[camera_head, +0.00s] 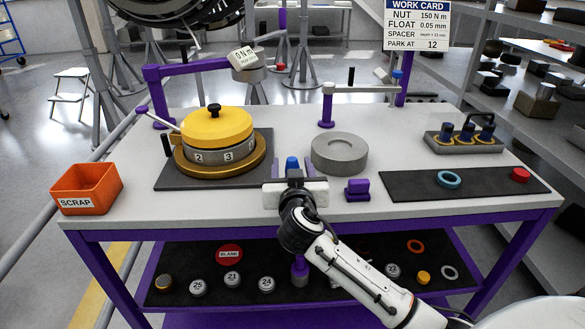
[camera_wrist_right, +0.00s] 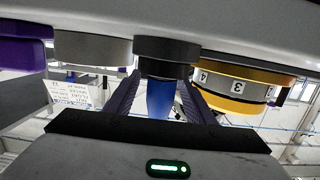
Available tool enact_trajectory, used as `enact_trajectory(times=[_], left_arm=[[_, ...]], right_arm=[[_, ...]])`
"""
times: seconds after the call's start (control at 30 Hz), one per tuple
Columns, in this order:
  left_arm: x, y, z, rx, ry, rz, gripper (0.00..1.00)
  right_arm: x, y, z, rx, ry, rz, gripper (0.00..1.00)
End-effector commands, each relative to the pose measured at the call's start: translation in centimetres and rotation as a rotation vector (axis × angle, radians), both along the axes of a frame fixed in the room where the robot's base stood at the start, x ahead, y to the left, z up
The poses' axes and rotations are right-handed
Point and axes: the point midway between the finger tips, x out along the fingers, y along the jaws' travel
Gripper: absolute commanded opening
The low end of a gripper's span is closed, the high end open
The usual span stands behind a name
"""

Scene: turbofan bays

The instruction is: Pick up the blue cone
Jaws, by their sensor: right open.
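The blue cone (camera_head: 292,163) stands near the middle of the table's front half, partly hidden behind my right gripper (camera_head: 295,182). In the right wrist view, which looks upside down, the blue cone (camera_wrist_right: 160,98) rises from a dark round base (camera_wrist_right: 166,62). The open fingers of my right gripper (camera_wrist_right: 160,90) lie on either side of it, with a visible gap at the left finger. Contact at the right finger is hard to tell. My left gripper is not in view.
A yellow-topped drum (camera_head: 215,125) stands to the left and a grey ring (camera_head: 339,153) to the right. A purple block (camera_head: 357,190) sits close to the right of my gripper. An orange scrap bin (camera_head: 87,189) stands at the far left. Purple posts rise behind.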

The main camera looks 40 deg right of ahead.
Motion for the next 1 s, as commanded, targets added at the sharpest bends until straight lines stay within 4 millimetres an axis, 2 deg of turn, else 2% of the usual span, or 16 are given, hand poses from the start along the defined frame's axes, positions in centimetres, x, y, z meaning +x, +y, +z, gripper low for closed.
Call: enact_trajectory(times=[0.1, 0.37, 0.6, 0.63, 0.87, 1.0], left_arm=[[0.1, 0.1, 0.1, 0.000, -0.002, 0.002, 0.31], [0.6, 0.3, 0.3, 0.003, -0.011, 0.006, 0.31], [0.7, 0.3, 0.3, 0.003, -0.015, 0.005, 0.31], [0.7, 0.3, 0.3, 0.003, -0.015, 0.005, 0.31], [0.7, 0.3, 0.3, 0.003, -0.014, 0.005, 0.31], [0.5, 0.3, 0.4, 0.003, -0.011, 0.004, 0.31]], right_arm=[[0.9, -0.5, -0.2, -0.001, 0.000, 0.001, 0.49], [1.0, -0.6, -0.3, 0.001, 0.001, 0.001, 0.47], [1.0, -0.6, -0.3, 0.001, 0.001, 0.001, 0.07], [1.0, -0.6, -0.3, 0.001, 0.001, 0.001, 0.05], [1.0, -0.6, -0.2, 0.001, 0.000, 0.001, 0.05], [1.0, -0.6, 1.3, 0.003, -0.004, 0.000, 0.05]])
